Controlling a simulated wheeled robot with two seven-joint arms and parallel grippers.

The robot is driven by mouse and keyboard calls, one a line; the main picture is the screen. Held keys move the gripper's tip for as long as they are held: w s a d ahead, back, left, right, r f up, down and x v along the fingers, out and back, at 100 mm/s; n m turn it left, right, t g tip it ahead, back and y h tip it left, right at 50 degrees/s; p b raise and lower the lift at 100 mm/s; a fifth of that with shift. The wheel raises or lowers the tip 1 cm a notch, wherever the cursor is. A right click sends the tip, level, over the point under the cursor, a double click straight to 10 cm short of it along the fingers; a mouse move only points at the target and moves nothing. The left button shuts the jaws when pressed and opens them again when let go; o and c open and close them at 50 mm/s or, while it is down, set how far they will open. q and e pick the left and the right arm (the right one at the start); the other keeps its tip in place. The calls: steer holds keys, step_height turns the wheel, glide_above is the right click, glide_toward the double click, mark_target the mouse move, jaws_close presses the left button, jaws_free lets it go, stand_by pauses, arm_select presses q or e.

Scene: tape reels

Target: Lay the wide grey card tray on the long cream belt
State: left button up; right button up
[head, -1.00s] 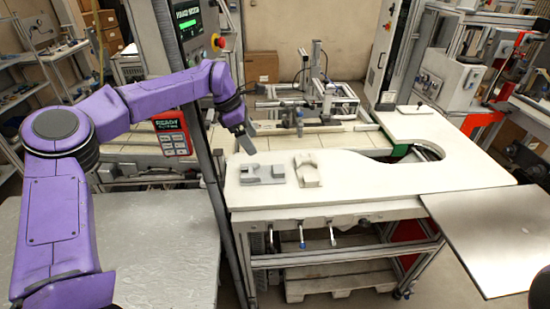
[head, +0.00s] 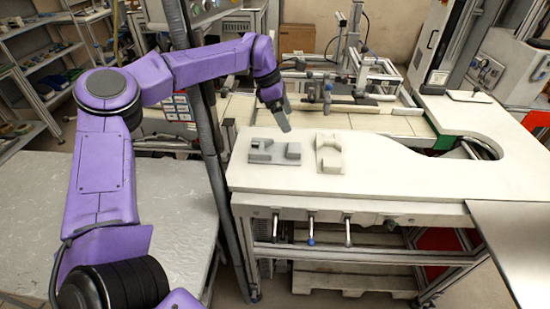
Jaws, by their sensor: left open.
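The grey card tray (head: 262,156), a low block-like piece with raised ends, lies on the white worktable towards its left end. The long cream belt (head: 390,122) runs behind the worktable, with thin seams across it. My left gripper (head: 284,126), dark grey, points down just behind and above the tray. It is open and empty, apart from the tray. The gap between its fingers is hard to see from this angle. My right gripper is not in view.
A paler cream tray (head: 328,163) lies close to the right of the grey one. The white worktable (head: 400,180) is clear to the right. A metal rig (head: 350,75) stands over the belt. A grey post (head: 212,150) rises left of the worktable.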

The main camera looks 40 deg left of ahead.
mark_target(298, 148)
arm_select(q)
steer(key=p+x, duration=0.1)
steer(key=x, duration=0.2)
steer(key=p+x, duration=0.2)
steer(key=x, duration=0.2)
steer(key=p+x, duration=0.1)
steer(key=x, duration=0.3)
steer(key=shift+s+a+p, duration=0.1)
steer(key=shift+s+p, duration=0.25)
steer(key=shift+f, duration=0.2)
steer(key=c, duration=1.3)
steer(key=shift+o, duration=0.2)
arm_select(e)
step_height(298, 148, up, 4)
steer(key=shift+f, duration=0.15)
arm_select(q)
steer(key=shift+r, duration=0.15)
